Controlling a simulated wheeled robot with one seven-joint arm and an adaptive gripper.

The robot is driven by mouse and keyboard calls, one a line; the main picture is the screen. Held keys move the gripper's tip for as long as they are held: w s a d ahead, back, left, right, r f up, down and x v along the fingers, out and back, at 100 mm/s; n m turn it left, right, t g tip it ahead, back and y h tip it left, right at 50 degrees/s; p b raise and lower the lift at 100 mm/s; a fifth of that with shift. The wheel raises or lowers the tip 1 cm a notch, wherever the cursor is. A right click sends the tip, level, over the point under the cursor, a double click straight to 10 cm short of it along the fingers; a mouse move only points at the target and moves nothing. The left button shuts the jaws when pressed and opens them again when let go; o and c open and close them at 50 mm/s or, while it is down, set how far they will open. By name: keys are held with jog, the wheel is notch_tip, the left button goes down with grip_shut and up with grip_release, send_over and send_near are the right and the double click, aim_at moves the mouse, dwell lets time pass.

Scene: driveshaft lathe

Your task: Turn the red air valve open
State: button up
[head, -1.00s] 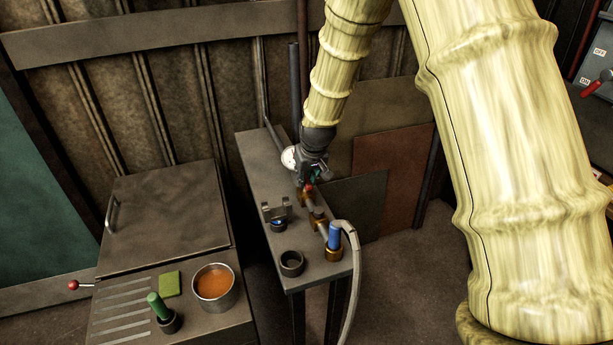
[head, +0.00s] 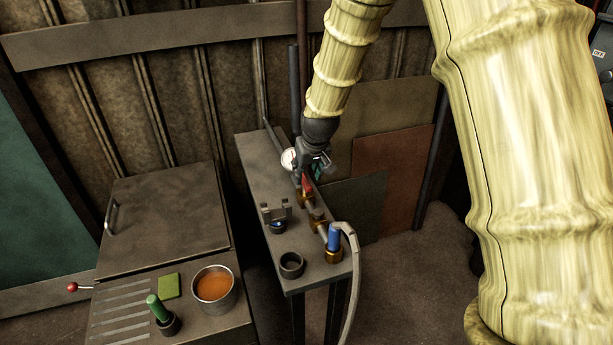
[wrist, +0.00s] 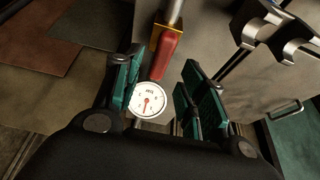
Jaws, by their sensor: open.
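The red air valve handle (head: 307,186) sits on a brass body on the pipe along the narrow bench. In the wrist view the red handle (wrist: 166,56) points from the brass valve body (wrist: 158,38) toward the pressure gauge (wrist: 149,99), roughly in line with the pipe. My gripper (head: 318,167) is over the pipe, just behind the handle in the head view. Its teal-padded fingers (wrist: 164,82) are open, one on each side of the handle's free end, with gaps showing. Contact with the handle is not visible.
The gauge (head: 288,159) stands close beside my gripper. A metal bracket (wrist: 275,32) is near the valve. A blue fitting with a hose (head: 334,237) and a dark ring (head: 291,264) are at the bench's front. A cabinet with an orange-filled pot (head: 214,285) stands left.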

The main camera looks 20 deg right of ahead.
jog(key=v, duration=0.8)
dwell(0.4)
